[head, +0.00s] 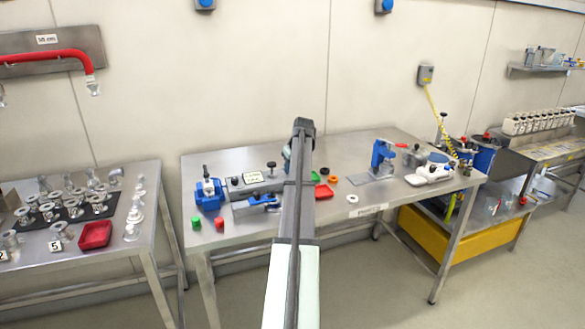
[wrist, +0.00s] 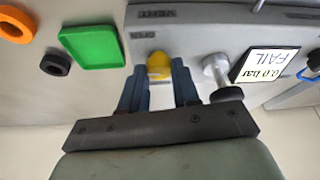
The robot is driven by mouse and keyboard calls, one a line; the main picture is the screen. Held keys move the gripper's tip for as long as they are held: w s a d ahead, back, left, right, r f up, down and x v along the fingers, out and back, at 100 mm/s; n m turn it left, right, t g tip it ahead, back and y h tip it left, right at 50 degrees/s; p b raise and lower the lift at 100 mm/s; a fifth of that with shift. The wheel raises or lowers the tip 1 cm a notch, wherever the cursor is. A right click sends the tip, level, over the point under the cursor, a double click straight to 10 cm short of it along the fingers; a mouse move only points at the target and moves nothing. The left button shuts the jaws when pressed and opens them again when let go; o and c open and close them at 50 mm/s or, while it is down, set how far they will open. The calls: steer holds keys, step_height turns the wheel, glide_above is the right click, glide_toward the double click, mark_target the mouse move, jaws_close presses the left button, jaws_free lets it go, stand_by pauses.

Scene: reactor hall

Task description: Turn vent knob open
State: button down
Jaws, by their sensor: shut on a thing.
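The yellow vent knob (wrist: 159,66) sits on the grey panel of the test device (wrist: 195,35), by the printed words VENT and OPEN. My gripper (wrist: 158,80) has its two blue fingers on either side of the knob, closed on it. The fingers partly cover the knob, and I cannot tell which way it points. The device's display (wrist: 268,65) reads 0.0 bar FAIL, upside down in the wrist view. In the head view the grey device (head: 258,183) stands on the middle bench, and my arm hides the knob and fingers.
A black-and-silver knob (wrist: 222,80) stands close beside the fingers. A green tray (wrist: 92,46), an orange ring (wrist: 15,24) and a black ring (wrist: 55,64) lie nearby.

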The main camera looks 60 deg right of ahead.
steer(key=m+g+h, duration=0.1)
steer(key=m, duration=0.3)
steer(key=shift+w+a, duration=0.15)
steer(key=shift+w+m+g+h, duration=0.1)
steer(key=shift+m+g+h, duration=0.45)
steer(key=shift+m, duration=1.25)
steer(key=shift+m+g+y, duration=0.25)
steer(key=shift+m+g, duration=0.05)
steer(key=shift+g, duration=0.05)
steer(key=c, duration=0.8)
jaws_free()
steer(key=v, duration=1.3)
steer(key=shift+a+r, duration=0.2)
steer(key=shift+r, duration=0.15)
